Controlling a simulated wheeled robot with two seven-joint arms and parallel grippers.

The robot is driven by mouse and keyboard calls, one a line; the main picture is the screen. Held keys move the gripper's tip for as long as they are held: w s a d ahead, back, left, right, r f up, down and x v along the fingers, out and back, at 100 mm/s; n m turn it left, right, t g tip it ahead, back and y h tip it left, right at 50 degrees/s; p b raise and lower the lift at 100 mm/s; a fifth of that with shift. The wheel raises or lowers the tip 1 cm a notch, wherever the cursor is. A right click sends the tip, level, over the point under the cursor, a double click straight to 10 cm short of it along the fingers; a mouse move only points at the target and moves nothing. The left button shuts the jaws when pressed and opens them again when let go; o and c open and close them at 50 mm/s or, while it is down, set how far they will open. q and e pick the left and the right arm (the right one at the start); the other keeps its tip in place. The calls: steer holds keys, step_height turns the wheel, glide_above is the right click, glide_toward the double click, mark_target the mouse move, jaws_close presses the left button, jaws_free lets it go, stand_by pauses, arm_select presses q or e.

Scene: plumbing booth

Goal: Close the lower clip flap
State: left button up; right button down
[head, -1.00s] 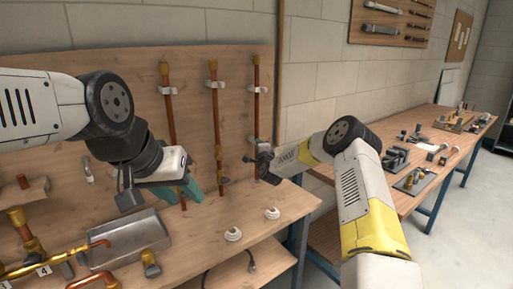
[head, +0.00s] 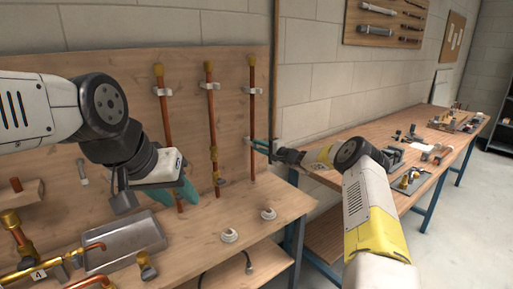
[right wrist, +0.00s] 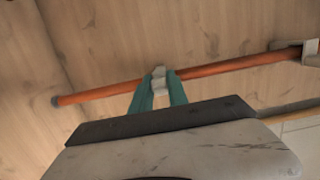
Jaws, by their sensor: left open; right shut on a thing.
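The lower clip (right wrist: 159,84) is a small pale piece on the rightmost copper pipe (head: 252,115). In the right wrist view the pipe (right wrist: 230,66) runs across the wooden board. My right gripper (right wrist: 158,92) has its teal fingers on either side of the clip, shut on it. In the head view my right gripper (head: 258,147) reaches the pipe's lower part from the right and mostly hides the clip. Whether the flap is fully closed cannot be told. My left gripper (head: 182,192) is open and empty, in front of the board's lower left part.
A white upper clip (head: 247,90) holds the same pipe; it also shows in the right wrist view (right wrist: 309,54). Two more copper pipes stand to the left. A metal tray (head: 125,245) and white round fittings (head: 229,236) are on the bench. A second workbench (head: 425,165) stands at right.

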steer(key=shift+w+d+f+n+g+y, duration=0.1)
steer(key=shift+w+n+g+y, duration=0.2)
steer(key=shift+n+g+y, duration=0.7)
steer(key=shift+w+n+g, duration=0.1)
steer(key=shift+n+g, duration=0.2)
steer(key=shift+g, duration=0.3)
steer(key=c, duration=1.3)
jaws_free()
steer(key=shift+y, duration=0.3)
steer(key=shift+d, duration=0.1)
steer(key=shift+v, duration=3.8)
